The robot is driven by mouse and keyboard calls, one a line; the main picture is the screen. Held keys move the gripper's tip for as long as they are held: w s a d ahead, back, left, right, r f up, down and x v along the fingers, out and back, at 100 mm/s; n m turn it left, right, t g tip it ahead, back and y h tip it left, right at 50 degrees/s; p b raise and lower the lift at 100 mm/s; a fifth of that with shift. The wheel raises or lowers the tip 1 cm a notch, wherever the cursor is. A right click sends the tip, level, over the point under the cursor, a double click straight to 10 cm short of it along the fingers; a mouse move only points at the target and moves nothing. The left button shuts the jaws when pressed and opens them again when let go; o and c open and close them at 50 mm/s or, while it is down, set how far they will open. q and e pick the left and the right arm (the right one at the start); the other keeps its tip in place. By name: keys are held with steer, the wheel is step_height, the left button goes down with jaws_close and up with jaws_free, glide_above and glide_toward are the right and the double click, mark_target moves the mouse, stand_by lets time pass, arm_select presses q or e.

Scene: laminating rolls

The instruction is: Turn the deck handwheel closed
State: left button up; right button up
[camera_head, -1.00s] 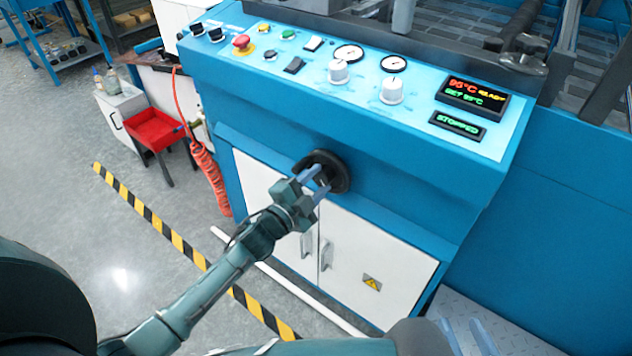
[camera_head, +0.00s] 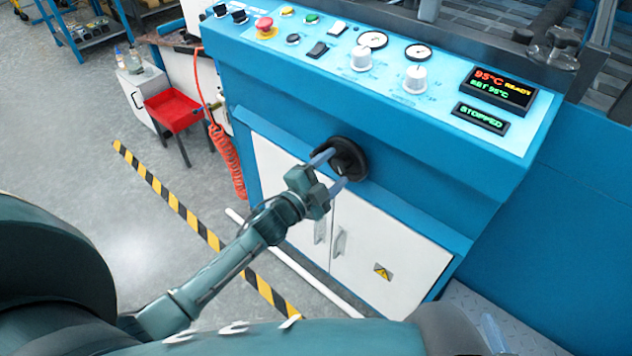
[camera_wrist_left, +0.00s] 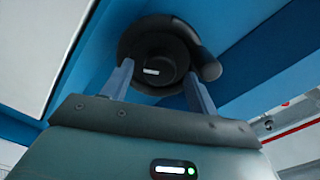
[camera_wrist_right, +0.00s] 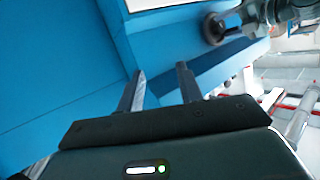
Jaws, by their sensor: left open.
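The deck handwheel (camera_head: 348,157) is a black round wheel on the blue front of the machine, above the white cabinet doors. In the left wrist view the handwheel (camera_wrist_left: 155,50) shows its dark hub with a pale mark, and a knob handle (camera_wrist_left: 208,67) on its right side. My left gripper (camera_head: 332,171) is open in front of the wheel's lower left. Its fingertips lie near the rim either side of the hub; I cannot tell whether they touch. My right gripper (camera_wrist_right: 162,75) is open and empty, low beside the blue machine front.
The control panel (camera_head: 390,75) above the wheel has knobs, gauges and displays reading 95°C and STOPPED. White cabinet doors (camera_head: 385,250) with handles are below. A red tray stand (camera_head: 173,112) and coiled red hose (camera_head: 228,160) are to the left. Striped floor tape (camera_head: 185,212) crosses clear floor.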

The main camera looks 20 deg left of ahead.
arm_select(q)
steer(key=v, duration=1.2)
steer(key=shift+s+p, duration=0.2)
steer(key=shift+p, duration=0.25)
arm_select(e)
steer(key=shift+w+a+f, duration=0.1)
steer(key=shift+a+f, duration=0.15)
steer(key=shift+f, duration=0.05)
steer(key=shift+r, duration=0.15)
arm_select(q)
steer(key=s+d+r+n+g+y+p, duration=0.1)
steer(key=s+d+r+n+g+p, duration=0.2)
steer(key=s+n+p, duration=0.3)
steer(key=s+d+r+n+g+y+p, duration=0.1)
steer(key=s+d+r+n+g+p, duration=0.2)
steer(key=s+n+p, duration=0.3)
steer(key=s+p, duration=0.1)
steer(key=p, duration=0.2)
steer(key=shift+s+r+n+y+p, duration=0.2)
steer(key=shift+r+n+y+p, duration=0.15)
steer(key=shift+r+n+y, duration=0.05)
arm_select(e)
step_height(320, 180, up, 4)
steer(key=g, duration=0.3)
steer(key=shift+w+d+n+h, duration=0.1)
steer(key=shift+n+h, duration=0.3)
